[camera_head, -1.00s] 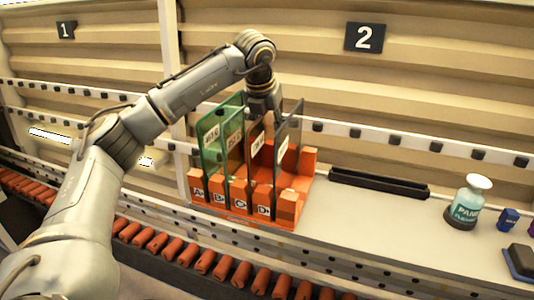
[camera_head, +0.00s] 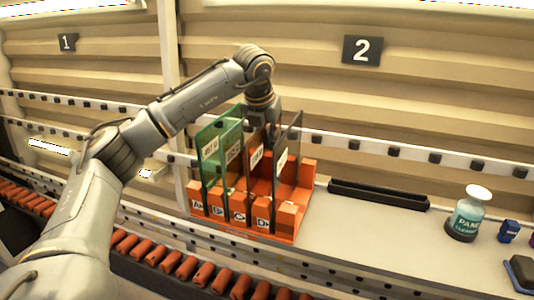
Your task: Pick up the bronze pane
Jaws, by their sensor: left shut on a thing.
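An orange rack (camera_head: 296,203) with slots lettered A to D holds several upright glass panes. A green pane (camera_head: 211,168) stands at the left. A second pane (camera_head: 234,172), greenish to olive, is beside it. The bronze pane (camera_head: 256,176), brown with a white label, stands in line with slot C. A grey pane (camera_head: 286,172) is at the right. My left gripper (camera_head: 261,119) comes down from above at the bronze pane's upper edge and is shut on it. The fingertips are partly hidden by the panes. My right gripper is out of view.
A black slotted tray (camera_head: 378,195) lies right of the rack. A pane cleaner bottle (camera_head: 467,213) and small dark blue items (camera_head: 509,230) stand farther right on the grey counter. An orange roller conveyor (camera_head: 170,262) runs along the front. A ribbed wall stands close behind.

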